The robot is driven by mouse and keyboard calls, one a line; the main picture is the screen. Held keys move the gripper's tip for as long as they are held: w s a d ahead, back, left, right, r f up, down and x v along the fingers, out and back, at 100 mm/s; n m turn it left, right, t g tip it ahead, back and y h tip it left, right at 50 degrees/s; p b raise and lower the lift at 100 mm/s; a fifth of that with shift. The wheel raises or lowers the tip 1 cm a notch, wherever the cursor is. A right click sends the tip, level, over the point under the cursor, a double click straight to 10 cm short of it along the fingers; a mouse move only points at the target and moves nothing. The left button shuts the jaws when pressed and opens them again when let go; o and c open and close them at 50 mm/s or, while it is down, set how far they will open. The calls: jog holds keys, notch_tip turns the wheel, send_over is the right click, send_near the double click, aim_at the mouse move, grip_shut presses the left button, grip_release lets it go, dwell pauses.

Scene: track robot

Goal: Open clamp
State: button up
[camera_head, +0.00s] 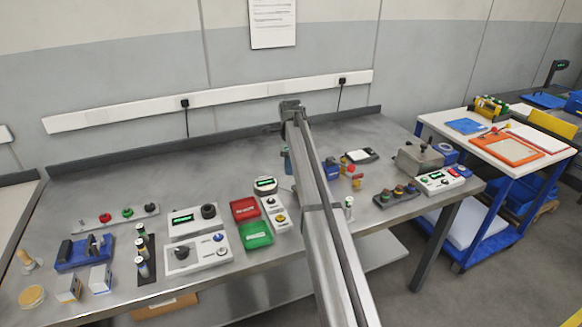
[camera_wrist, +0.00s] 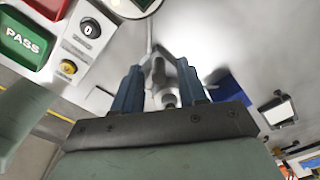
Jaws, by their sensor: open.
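In the wrist view, my gripper (camera_wrist: 160,65) is open, with its two blue fingers apart. A grey metal piece, apparently the clamp (camera_wrist: 158,77), stands between the fingers, with a round pale end toward the camera. I cannot tell whether either finger touches it, or how its lever stands. In the head view my arm crosses the middle of the table and hides most of the clamp and my gripper.
A white box with knobs (camera_wrist: 83,48) and the green PASS tray (camera_wrist: 24,35) lie close on the left. A blue block (camera_wrist: 231,90) is close on the right. The metal table (camera_head: 215,155) also bears a red tray (camera_head: 245,208) and a grey fixture (camera_head: 418,158).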

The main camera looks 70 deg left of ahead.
notch_tip(320, 180, up, 13)
dwell(0.4)
jog(key=shift+w+f, duration=0.1)
dwell(0.4)
